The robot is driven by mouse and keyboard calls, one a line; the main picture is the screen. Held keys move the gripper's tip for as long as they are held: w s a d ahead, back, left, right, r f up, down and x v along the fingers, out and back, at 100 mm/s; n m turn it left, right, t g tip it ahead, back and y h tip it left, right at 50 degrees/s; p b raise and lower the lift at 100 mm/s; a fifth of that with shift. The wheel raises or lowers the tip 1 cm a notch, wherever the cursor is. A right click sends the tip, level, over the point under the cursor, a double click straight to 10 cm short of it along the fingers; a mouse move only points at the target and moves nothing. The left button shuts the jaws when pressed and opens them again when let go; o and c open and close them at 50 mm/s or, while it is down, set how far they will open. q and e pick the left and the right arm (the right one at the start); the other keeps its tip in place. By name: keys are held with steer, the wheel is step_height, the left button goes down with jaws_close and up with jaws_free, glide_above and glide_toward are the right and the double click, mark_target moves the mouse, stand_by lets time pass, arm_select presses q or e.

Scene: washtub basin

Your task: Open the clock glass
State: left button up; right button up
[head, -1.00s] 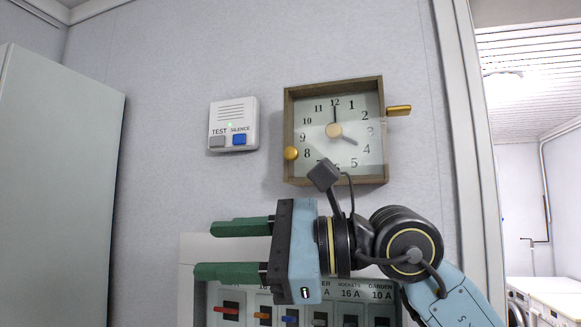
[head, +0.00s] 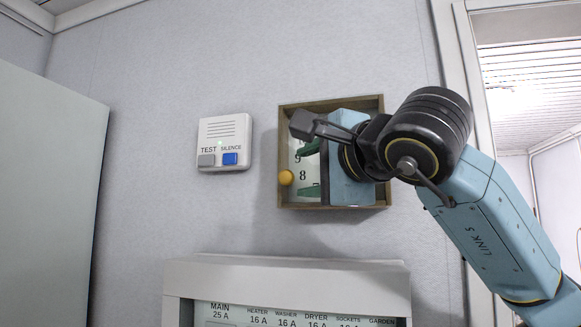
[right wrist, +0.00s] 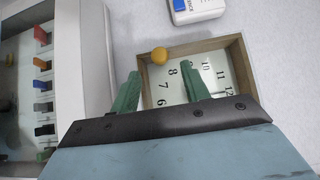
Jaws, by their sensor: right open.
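The square wall clock (head: 282,125) has a wooden frame, and a round yellow knob (head: 286,177) sits on its lower left edge. My right gripper (head: 300,171) is in front of the clock, with its green fingers pointing left towards the knob. It covers most of the dial and hides the brass handle at the right. In the right wrist view, the fingers are open and empty, the clock frame (right wrist: 240,65) lies behind them, and the knob (right wrist: 159,55) shows just beyond and between the tips. I cannot tell whether they touch anything. My left gripper is not in view.
A white alarm box (head: 224,142) with grey and blue buttons is on the wall left of the clock. A breaker panel (head: 290,275) sticks out below the clock. A pale cabinet (head: 50,200) stands at the left, and a doorway is at the right.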

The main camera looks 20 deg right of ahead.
mark_target(288, 177)
steer(key=w+p, duration=0.1)
steer(key=w, duration=0.2)
steer(key=w+a, duration=0.1)
steer(key=w, duration=0.2)
steer(key=shift+a+p, duration=0.1)
steer(key=shift+p, duration=0.3)
steer(key=shift+c, duration=0.4)
jaws_close()
